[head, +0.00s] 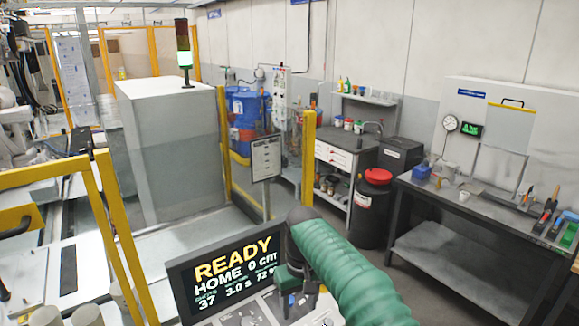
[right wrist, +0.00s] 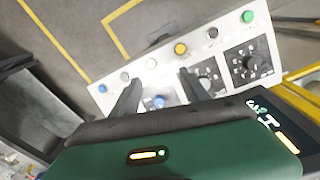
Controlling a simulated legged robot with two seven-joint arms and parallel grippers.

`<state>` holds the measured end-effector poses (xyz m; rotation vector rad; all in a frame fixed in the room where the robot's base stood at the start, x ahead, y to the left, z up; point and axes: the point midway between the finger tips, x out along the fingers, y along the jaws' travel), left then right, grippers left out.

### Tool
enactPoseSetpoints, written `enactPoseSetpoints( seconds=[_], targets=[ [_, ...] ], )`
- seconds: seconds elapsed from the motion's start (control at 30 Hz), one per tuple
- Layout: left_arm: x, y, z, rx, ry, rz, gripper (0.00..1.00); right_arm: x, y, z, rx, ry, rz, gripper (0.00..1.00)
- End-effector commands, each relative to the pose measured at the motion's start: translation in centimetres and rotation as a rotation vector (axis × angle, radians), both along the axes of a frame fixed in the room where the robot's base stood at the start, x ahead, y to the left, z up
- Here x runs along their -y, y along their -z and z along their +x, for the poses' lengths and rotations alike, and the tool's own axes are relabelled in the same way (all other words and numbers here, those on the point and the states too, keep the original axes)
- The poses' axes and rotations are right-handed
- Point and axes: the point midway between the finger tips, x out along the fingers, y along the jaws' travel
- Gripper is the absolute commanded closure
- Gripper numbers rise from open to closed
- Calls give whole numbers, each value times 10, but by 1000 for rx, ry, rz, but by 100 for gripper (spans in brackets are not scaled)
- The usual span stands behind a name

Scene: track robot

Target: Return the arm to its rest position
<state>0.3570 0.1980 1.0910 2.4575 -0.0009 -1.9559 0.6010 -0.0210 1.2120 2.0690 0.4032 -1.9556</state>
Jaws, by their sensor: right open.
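My right arm, in a green ribbed sleeve, comes in from the lower right of the head view. Its gripper (head: 298,297) is over the button panel (head: 262,306), in front of a dark screen (head: 222,272) reading READY and HOME. In the right wrist view the two dark fingers of the right gripper (right wrist: 159,78) are apart with nothing held between them. A blue button (right wrist: 158,101) on the white panel (right wrist: 137,77) shows between the fingers. I cannot tell how far the fingertips are above the panel. My left gripper is not in view.
Yellow rails (head: 113,225) stand at the left, and a large grey cabinet (head: 165,150) is behind. A workbench (head: 440,212) with tools is at the right. A black bin with a red lid (head: 371,205) stands beside it. The grey floor between is clear.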

Motion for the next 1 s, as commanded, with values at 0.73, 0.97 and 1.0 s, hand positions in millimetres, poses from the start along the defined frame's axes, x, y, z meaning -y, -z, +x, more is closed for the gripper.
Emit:
enactPoseSetpoints(
  seconds=[0.73,0.97,1.0],
  targets=[
    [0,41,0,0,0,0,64,163,145,-203,150,340,30,47],
    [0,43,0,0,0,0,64,175,163,-245,172,388,34,47],
    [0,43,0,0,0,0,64,175,163,-245,171,388,35,47]
  ],
)
